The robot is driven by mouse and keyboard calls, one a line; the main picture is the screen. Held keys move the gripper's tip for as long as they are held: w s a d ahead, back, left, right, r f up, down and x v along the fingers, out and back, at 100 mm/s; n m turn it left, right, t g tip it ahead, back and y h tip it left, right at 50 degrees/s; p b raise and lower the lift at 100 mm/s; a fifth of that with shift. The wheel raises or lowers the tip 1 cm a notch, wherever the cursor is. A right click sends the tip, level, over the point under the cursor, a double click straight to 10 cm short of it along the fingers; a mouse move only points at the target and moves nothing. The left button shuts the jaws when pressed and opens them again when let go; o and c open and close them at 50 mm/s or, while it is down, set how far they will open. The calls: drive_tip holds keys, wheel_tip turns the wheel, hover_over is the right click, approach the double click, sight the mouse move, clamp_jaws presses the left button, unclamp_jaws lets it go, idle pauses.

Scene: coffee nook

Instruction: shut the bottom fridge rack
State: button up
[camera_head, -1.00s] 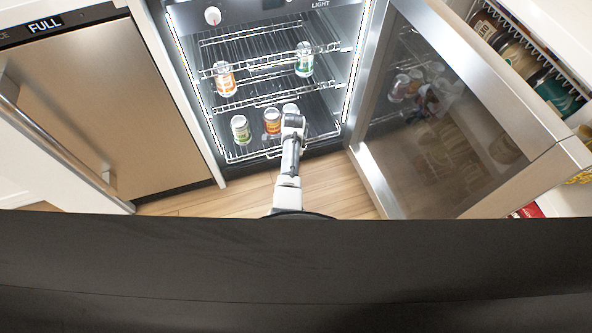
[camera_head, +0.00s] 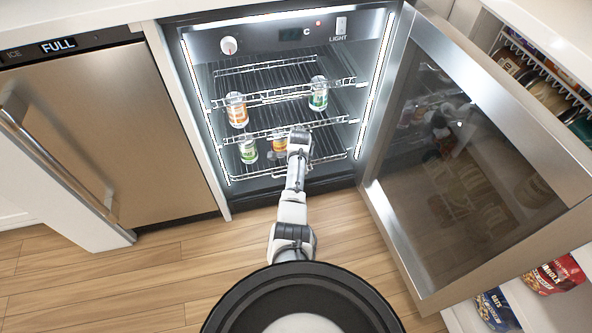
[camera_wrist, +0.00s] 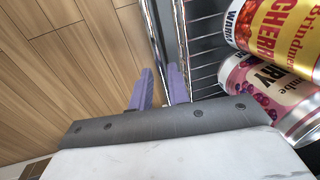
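The bottom fridge rack (camera_head: 330,157) is a wire shelf low inside the open fridge. It holds a green can (camera_head: 248,150) and an orange-red can (camera_head: 279,143). My gripper (camera_head: 299,137) is at the rack's front, right of the orange-red can. In the wrist view, my gripper's purple fingers (camera_wrist: 161,88) are close together, one on each side of a chrome rail at the rack's front. A cherry can (camera_wrist: 285,32) and a pink berry can (camera_wrist: 270,90) lie close to the right. My wrist hides part of the rack in the head view.
The fridge door (camera_head: 480,165) stands wide open on the right. A middle rack (camera_head: 275,95) above holds an orange can (camera_head: 237,110) and a green can (camera_head: 318,93). An ice maker (camera_head: 105,130) stands left. The wood floor (camera_head: 130,270) in front is clear.

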drive_tip(key=shift+o, duration=1.1)
wheel_tip(320, 180, up, 14)
drive_tip(key=s+p, duration=0.2)
drive_tip(key=p, duration=0.2)
drive_tip(key=shift+s+d+f, duration=0.2)
drive_tip(key=shift+s+d, duration=0.1)
drive_tip(key=shift+d, duration=0.1)
